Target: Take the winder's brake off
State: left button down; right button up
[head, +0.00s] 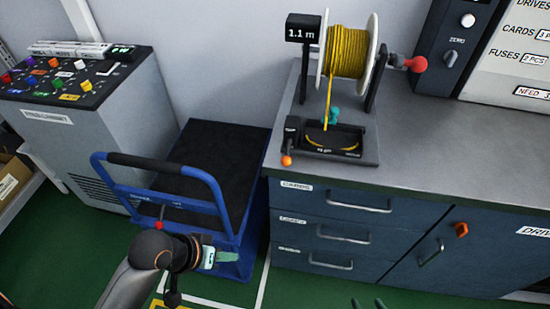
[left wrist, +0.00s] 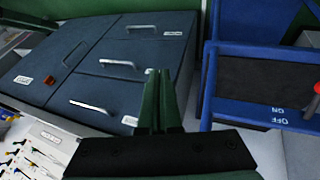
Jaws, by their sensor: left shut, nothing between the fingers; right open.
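The winder stands on the grey bench, with a spool of yellow cable (head: 347,52) between white flanges and a display reading 1.1 m (head: 302,28). A red knob (head: 417,64) sticks out at the spool's right side. An orange-tipped lever (head: 286,160) sits at the front left of its base, beside a small black box (head: 291,126). I cannot tell which part is the brake. My left gripper (head: 228,257) is shut and empty, low in front of the trolley; its fingers (left wrist: 158,100) show in the left wrist view. My right gripper (head: 368,303) is open at the bottom edge, well below the winder.
A blue trolley (head: 218,190) with a black deck and push handle stands left of the bench. A red knob (left wrist: 317,87) shows near ON and OFF lettering. Blue drawers (head: 345,202) front the bench. A grey cabinet (head: 70,140) with coloured knobs stands left.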

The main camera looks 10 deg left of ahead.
pick_arm(q)
jog(key=w+d+r+n+t+h, duration=0.1)
jog(key=w+d+r+n+h, duration=0.1)
jog(key=w+r+n+h, duration=0.4)
jog(key=n+t+h, duration=0.2)
jog(key=n+t, duration=0.1)
jog(key=n, duration=0.2)
send_near(275, 166)
notch_tip(275, 166, up, 2)
jog(key=shift+w+r, duration=0.15)
jog(key=shift+r, duration=0.05)
jog(key=p+x, duration=0.1)
jog(key=x, duration=0.9)
pick_arm(e)
jog(key=shift+r, duration=0.5)
pick_arm(q)
jog(key=shift+r, duration=0.1)
jog(key=shift+r, duration=0.1)
pick_arm(e)
jog(key=shift+s+r, duration=0.1)
jog(key=shift+s, duration=0.3)
